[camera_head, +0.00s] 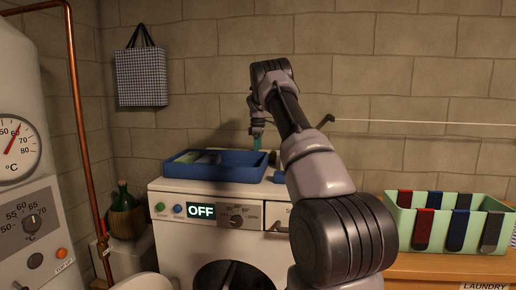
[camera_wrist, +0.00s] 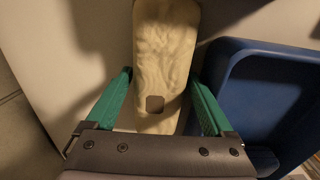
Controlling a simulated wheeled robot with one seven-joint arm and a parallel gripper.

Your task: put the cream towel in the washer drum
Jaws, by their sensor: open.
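The cream towel (camera_wrist: 166,45) lies on the pale top of the washer in the wrist view, a long folded strip with a small brown square on it. My gripper (camera_wrist: 163,78) is open, with its green fingers on either side of the towel. I cannot tell whether they touch it. In the head view my gripper (camera_head: 257,142) is over the back of the washer (camera_head: 172,242), and I cannot make out the towel there. The washer display reads OFF. Its dark round drum front (camera_head: 232,276) shows only at the bottom edge, partly cut off.
A blue tray (camera_head: 230,173) with several items stands on the washer, beside the towel. A green bin (camera_head: 393,215) with hanging coloured strips is on the wooden counter at right. A copper pipe (camera_head: 76,110), a boiler and a wicker bottle (camera_head: 125,215) are at left.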

